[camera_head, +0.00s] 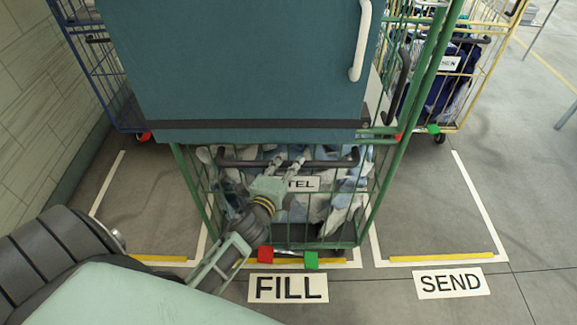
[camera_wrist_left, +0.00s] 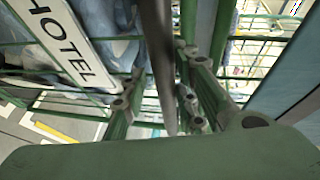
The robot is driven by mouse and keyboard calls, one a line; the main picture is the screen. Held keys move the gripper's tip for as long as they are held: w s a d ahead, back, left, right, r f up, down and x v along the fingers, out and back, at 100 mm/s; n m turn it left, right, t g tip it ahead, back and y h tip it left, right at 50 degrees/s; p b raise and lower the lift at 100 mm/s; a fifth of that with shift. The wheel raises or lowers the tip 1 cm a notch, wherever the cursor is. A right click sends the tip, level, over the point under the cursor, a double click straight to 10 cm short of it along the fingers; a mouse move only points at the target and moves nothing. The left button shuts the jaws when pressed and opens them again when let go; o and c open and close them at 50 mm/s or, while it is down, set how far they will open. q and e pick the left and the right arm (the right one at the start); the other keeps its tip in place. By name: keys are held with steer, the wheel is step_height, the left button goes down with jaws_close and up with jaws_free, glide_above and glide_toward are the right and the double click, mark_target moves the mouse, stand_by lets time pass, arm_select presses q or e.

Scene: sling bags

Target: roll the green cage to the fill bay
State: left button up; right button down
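The green cage (camera_head: 363,205) stands upright behind the FILL floor label (camera_head: 287,288), its lower front close to a yellow strip. It holds white and blue cloth and bears a HOTEL sign, clear in the left wrist view (camera_wrist_left: 68,40). A dark handle bar (camera_head: 335,163) crosses its front. My left gripper (camera_head: 287,165) is at this bar. In the left wrist view the bar (camera_wrist_left: 160,60) passes between the fingers; whether they press on it is unclear. A red tab (camera_head: 265,256) and a green tab (camera_head: 311,260) show at the cage's base. My right gripper is out of view.
A large teal box (camera_head: 235,65) with a white handle hides the cage's upper part. A blue cage (camera_head: 100,65) stands back left and a yellow cage (camera_head: 478,75) back right. The marked floor bay behind the SEND label (camera_head: 450,283) is clear, as is the left one.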

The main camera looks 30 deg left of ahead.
arm_select(q)
steer(key=shift+o, duration=1.2)
steer(key=shift+d+f, duration=0.1)
steer(key=shift+w, duration=0.1)
steer(key=v, duration=1.2)
